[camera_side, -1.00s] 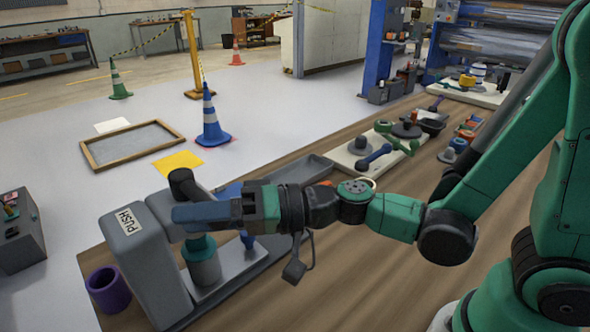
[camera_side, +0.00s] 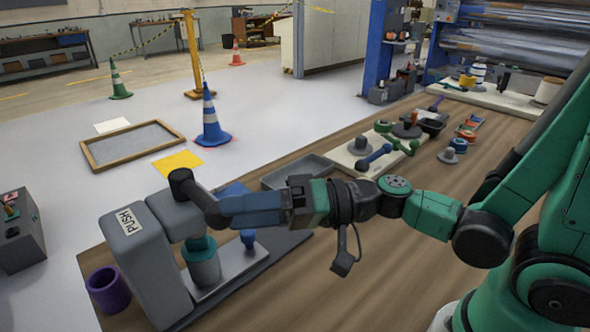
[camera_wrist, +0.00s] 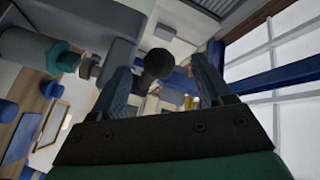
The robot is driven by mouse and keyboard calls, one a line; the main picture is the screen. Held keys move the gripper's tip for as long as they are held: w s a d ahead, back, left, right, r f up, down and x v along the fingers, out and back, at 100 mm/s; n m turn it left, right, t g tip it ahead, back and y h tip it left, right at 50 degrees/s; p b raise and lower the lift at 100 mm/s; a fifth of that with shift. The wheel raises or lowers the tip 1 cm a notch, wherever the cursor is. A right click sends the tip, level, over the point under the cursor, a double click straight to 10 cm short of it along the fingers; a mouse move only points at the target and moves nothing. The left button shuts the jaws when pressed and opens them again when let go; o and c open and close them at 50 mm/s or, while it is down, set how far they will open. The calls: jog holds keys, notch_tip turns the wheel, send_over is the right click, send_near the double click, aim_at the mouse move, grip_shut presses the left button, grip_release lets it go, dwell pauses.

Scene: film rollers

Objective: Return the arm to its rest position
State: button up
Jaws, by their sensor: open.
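My gripper (camera_side: 228,210) is at the left end of my green and black arm in the side view, over the workbench. Its blue fingers point left toward the grey press marked PUSH (camera_side: 150,262), close to the press's dark lever knob (camera_side: 182,180). In the wrist view my gripper's two fingers (camera_wrist: 165,82) stand apart with a gap between them. The dark round knob (camera_wrist: 158,62) shows beyond that gap, and nothing is held. A teal and grey cylinder (camera_side: 204,268) stands under the press head.
A purple cup (camera_side: 107,289) stands left of the press. A grey tray (camera_side: 285,174) lies behind my gripper. A pale board (camera_side: 350,155) with a blue dumbbell-shaped handle (camera_side: 373,157) and other parts is further back. The wooden bench (camera_side: 330,285) is clear in front of my arm.

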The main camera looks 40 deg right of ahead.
jog(key=shift+s+d, duration=0.25)
jog(key=d+f+g+h, duration=0.3)
jog(key=d+f+h, duration=0.1)
jog(key=d+h, duration=1)
jog(key=shift+d+f+h, duration=0.2)
jog(key=shift+d+h, duration=0.2)
jog(key=shift+d, duration=0.2)
